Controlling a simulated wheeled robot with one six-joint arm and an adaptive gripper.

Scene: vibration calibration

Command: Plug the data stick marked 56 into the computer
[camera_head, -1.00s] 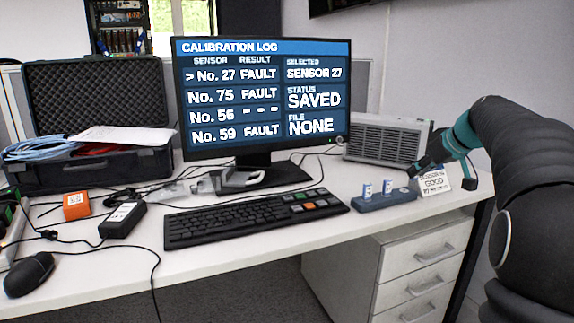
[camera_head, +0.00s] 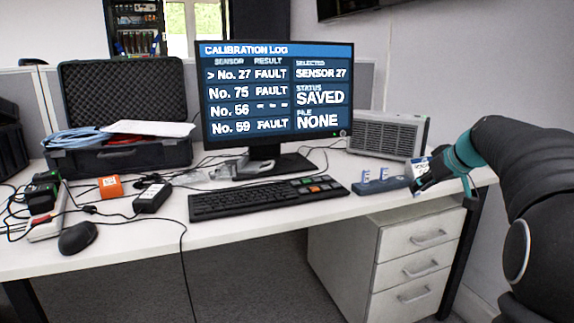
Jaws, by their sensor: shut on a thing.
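My gripper (camera_head: 424,178) is at the right, above the desk's right end. It is shut on a small white-and-blue thing (camera_head: 420,166) that looks like a data stick; its marking is too small to read. Two more white-and-blue sticks, left (camera_head: 365,175) and right (camera_head: 384,172), stand upright in a blue-grey holder (camera_head: 382,187) left of my gripper; their numbers cannot be read. The computer's monitor (camera_head: 275,95) stands mid-desk and shows a calibration log: No. 27, 75 and 59 read FAULT, No. 56 shows dashes, FILE reads NONE. I cannot make out a data port.
A keyboard (camera_head: 265,198) lies before the monitor. A grey grilled box (camera_head: 388,135) stands behind the holder. Left are an open black case (camera_head: 125,105), an orange box (camera_head: 110,187), a black adapter (camera_head: 152,197), a mouse (camera_head: 77,238) and loose cables. Drawers (camera_head: 415,255) stand below.

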